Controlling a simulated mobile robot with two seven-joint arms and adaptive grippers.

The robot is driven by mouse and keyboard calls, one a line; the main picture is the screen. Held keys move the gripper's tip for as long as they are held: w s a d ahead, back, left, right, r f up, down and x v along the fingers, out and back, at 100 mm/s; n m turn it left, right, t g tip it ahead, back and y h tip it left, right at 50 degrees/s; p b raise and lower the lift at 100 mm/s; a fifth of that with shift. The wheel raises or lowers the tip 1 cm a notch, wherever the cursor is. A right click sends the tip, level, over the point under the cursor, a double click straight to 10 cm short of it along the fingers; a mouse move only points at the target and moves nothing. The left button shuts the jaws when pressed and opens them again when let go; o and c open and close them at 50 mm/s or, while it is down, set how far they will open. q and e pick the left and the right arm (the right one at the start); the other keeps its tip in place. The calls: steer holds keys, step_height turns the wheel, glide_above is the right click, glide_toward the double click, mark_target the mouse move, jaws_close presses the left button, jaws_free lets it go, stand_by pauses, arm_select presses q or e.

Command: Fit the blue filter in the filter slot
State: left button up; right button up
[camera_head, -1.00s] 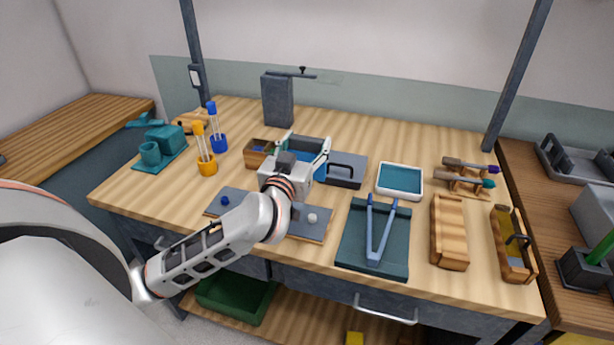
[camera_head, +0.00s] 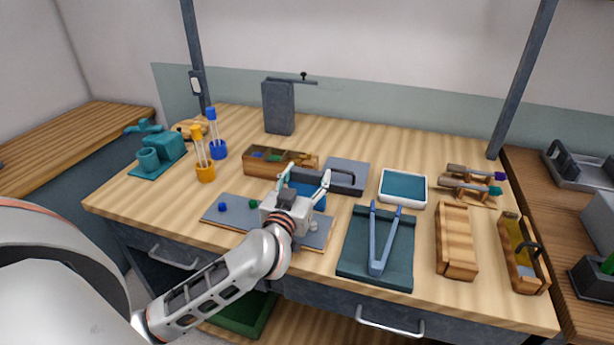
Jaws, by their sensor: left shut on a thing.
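My left gripper (camera_head: 305,183) is above the back edge of the grey plate (camera_head: 237,212), in front of the wooden compartment box (camera_head: 252,164). The plate bears small blue (camera_head: 222,207), green (camera_head: 253,204) and white (camera_head: 313,226) knobs. I cannot make out the filter slot for certain. My right gripper is not in view.
A dark grey block with a handle (camera_head: 347,172) stands just right of the gripper. A white-rimmed tray (camera_head: 402,201) and a dark teal board with blue tongs (camera_head: 381,235) lie further right. Orange (camera_head: 205,173) and blue (camera_head: 219,150) rod stands are at left.

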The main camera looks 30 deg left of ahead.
arm_select(q)
steer(key=o, duration=1.1)
steer(key=shift+f, duration=0.1)
